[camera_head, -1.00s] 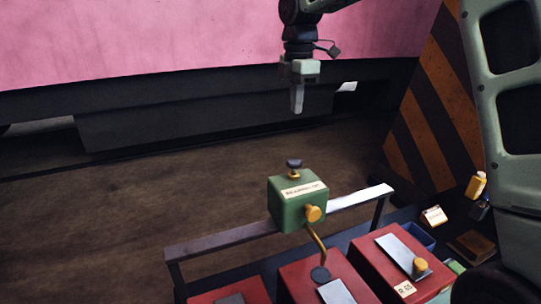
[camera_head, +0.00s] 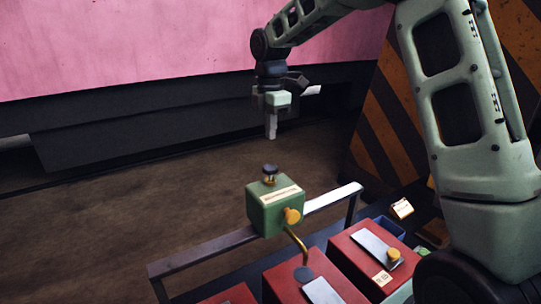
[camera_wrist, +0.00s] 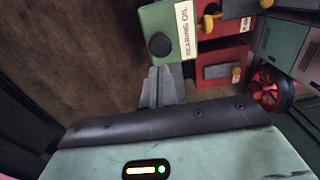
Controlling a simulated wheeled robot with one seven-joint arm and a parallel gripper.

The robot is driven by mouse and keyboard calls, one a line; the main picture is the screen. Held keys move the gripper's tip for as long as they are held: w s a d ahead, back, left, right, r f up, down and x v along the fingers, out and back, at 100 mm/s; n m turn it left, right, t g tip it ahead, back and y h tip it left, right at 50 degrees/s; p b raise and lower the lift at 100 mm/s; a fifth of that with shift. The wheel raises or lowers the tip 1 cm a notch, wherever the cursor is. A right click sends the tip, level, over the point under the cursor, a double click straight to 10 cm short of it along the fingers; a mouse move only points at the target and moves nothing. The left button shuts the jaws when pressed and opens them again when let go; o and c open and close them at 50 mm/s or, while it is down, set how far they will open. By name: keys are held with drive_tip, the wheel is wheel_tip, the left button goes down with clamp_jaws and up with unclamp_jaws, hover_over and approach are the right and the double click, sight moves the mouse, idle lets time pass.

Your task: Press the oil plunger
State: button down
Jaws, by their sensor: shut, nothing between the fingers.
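A green oil box (camera_head: 275,212) with a label sits by a metal rail. On its top is the oil plunger (camera_head: 269,172), a dark round knob on a brass stem. A brass knob and a bent brass pipe are on its front side. My gripper (camera_head: 271,136) is shut and empty, pointing down above the plunger, with a gap between. In the wrist view the box (camera_wrist: 165,18) reads "BEARING OIL". The plunger's dark knob (camera_wrist: 160,45) is just beyond my shut fingertips (camera_wrist: 163,70) in that picture.
Red boxes (camera_head: 340,250) with metal plates stand in front of the rail (camera_head: 205,248). A striped panel (camera_head: 375,140) stands at the right. A red wheel (camera_wrist: 268,88) shows in the wrist view. Brown floor left of the box is free.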

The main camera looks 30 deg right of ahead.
sight(271, 168)
wheel_tip(271, 168, down, 8)
drive_tip(key=p, duration=0.2)
drive_tip(key=shift+f+p, duration=0.25)
drive_tip(key=shift+p, duration=0.05)
drive_tip(key=shift+f, duration=0.15)
drive_tip(key=shift+s+f+b, duration=0.1)
drive_tip(key=shift+f+b, duration=0.6)
drive_tip(key=shift+f, duration=0.75)
